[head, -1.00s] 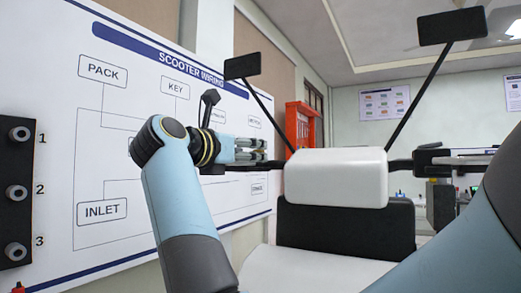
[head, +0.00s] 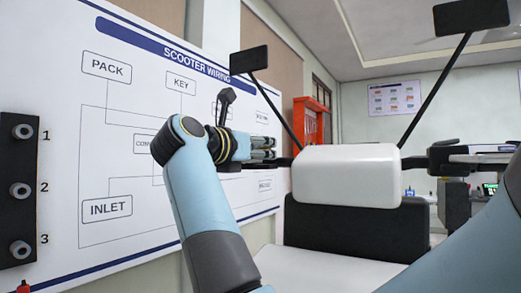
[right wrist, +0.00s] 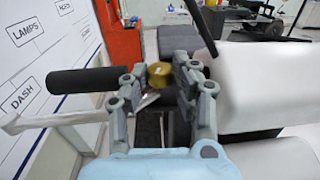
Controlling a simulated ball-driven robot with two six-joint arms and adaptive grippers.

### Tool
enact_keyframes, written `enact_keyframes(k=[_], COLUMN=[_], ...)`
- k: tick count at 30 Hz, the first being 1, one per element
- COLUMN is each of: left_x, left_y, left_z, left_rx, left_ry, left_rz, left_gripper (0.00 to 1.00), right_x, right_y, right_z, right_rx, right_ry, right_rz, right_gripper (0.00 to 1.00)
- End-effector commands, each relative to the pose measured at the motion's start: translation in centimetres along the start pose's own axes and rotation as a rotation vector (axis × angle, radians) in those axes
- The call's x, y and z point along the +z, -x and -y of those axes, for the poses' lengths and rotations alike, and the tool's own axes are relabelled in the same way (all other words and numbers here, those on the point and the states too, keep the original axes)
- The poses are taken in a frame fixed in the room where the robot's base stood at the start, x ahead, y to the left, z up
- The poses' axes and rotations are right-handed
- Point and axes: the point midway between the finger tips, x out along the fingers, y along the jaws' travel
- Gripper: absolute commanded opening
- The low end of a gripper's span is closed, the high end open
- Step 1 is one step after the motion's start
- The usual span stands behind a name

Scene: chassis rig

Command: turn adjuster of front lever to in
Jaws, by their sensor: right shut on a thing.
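My right gripper (head: 263,147) is at the scooter's handlebar, left of the white front housing (head: 345,173). In the right wrist view its two grey fingers (right wrist: 158,78) are closed around a small brass-coloured adjuster knob (right wrist: 158,70). A pale metal lever (right wrist: 55,119) runs left from near the fingers, beside a black handlebar grip (right wrist: 92,80). The lever's inner end and the knob's sides are partly hidden by the fingers. The knob's setting cannot be read. In the head view the gripper covers the knob. My left gripper is not in view.
Two mirrors on thin stalks stand over the handlebar, left (head: 249,60) and right (head: 470,14). A wiring board (head: 120,260) is close behind the gripper on the left. A black hook rack (head: 20,215) is at the far left. A red cabinet (head: 308,122) stands behind.

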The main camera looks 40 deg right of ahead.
Motion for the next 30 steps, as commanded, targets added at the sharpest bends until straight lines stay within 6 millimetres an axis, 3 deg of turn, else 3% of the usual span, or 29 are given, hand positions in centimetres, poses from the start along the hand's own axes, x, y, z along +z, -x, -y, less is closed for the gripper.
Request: enact_keyframes(k=[9,20,21,26,30], left_x=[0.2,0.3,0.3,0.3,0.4], left_y=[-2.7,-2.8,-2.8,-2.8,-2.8], left_z=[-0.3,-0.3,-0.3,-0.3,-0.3], left_rx=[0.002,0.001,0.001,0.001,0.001], left_ry=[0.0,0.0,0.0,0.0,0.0], left_rz=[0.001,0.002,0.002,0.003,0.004], left_gripper=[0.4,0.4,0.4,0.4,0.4], right_x=[-0.3,0.1,0.1,0.1,0.0], right_y=[-0.1,0.0,0.0,0.0,0.0], right_z=[-0.5,-0.5,-0.5,-0.4,-0.4], right_rx=[-0.175,-0.219,-0.219,-0.218,-0.218], right_ry=[0.001,-0.001,-0.001,-0.001,-0.001], right_rz=[0.001,0.001,0.001,0.0,0.0], right_gripper=[0.0,0.0,0.29,0.49,0.49])
